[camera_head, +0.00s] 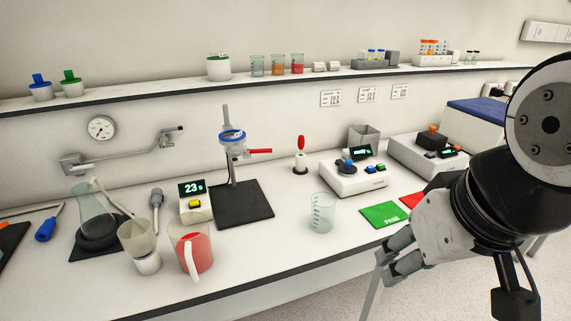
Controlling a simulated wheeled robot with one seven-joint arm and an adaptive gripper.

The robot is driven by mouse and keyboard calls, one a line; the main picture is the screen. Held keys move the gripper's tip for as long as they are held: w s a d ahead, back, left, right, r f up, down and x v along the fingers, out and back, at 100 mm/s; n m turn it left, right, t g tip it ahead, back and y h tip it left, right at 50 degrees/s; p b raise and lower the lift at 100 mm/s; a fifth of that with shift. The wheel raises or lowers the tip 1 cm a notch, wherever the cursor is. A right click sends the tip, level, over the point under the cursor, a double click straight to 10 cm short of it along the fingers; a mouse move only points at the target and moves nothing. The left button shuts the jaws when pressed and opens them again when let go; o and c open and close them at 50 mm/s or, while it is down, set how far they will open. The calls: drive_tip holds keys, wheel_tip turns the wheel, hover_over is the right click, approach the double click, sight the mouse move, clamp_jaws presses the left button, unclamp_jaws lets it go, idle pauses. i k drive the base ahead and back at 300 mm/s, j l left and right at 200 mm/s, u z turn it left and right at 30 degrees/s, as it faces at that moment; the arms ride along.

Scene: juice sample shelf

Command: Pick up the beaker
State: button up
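A clear, empty-looking beaker (322,213) with graduation marks stands upright on the bench, right of the black stand base and left of the green card. My gripper (388,268) is at the lower right, beyond the bench's front edge and to the right of the beaker, apart from it. Its fingers are seen from the side and partly overlap, so their opening is unclear. Three smaller beakers also stand on the shelf, one clear (257,66), one orange (278,66) and one red (297,64).
A pitcher of red liquid (191,250), a cup-like vessel (139,245) and a flask (93,215) stand at the left. Bench in front is clear.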

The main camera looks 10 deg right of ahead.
sight(322, 209)
drive_tip(key=i+l+u, duration=0.1)
drive_tip(key=l, duration=0.25)
drive_tip(key=i+l+u, duration=0.1)
drive_tip(key=i+l, duration=0.15)
drive_tip(key=i+l+u, duration=0.1)
drive_tip(key=l, duration=0.4)
drive_tip(key=i+l+u, duration=0.1)
drive_tip(key=l, duration=0.25)
drive_tip(key=i+l+u, duration=0.1)
drive_tip(key=l, duration=0.3)
drive_tip(key=i, duration=0.1)
